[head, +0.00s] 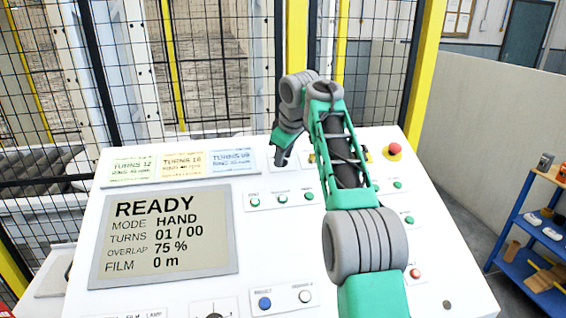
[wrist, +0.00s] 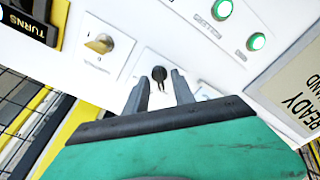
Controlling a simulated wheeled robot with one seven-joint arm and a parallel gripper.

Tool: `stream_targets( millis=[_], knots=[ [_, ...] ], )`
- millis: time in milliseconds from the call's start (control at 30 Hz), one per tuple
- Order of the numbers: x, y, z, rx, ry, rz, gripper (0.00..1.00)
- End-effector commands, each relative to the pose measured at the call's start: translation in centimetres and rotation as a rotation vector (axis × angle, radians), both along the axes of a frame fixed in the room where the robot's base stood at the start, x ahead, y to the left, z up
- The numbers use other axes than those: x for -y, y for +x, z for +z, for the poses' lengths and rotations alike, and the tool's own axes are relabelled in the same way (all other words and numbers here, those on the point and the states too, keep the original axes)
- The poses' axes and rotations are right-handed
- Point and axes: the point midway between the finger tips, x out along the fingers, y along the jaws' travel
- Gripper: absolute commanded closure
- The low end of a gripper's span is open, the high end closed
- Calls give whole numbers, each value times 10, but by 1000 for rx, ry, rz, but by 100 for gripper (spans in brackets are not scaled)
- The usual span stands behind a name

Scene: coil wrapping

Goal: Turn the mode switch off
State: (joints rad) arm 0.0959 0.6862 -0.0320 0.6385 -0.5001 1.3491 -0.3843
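My gripper (wrist: 161,80) is open, with its two grey fingers pointing at the white panel. A small black knob (wrist: 158,73) shows between and just beyond the fingertips in the wrist view; its label cannot be read, and I cannot tell whether the fingers touch it. In the head view my gripper (head: 281,158) is over the upper middle of the panel, right of the TURNS 09 card, and hides that knob. The display (head: 165,232) reads READY, MODE HAND.
A brass-coloured switch (wrist: 99,43) on a white plate is beside the knob. Green buttons (head: 282,198) are below my gripper, and a red emergency button (head: 394,149) is at the upper right. A wire fence (head: 210,70) stands behind the panel.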

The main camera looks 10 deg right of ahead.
Motion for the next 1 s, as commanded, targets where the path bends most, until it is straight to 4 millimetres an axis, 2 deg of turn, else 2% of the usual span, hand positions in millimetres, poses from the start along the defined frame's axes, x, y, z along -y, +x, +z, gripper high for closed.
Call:
stream_targets(
  millis=[67, 300, 700, 1000],
  knots=[
    [0, 3, -5, 2, 0, -1, 69],
    [2, 4, -5, 2, 0, -5, 69],
    [2, 3, -5, 2, 0, -6, 100],
    [2, 3, -5, 2, 0, -6, 100]
  ],
)
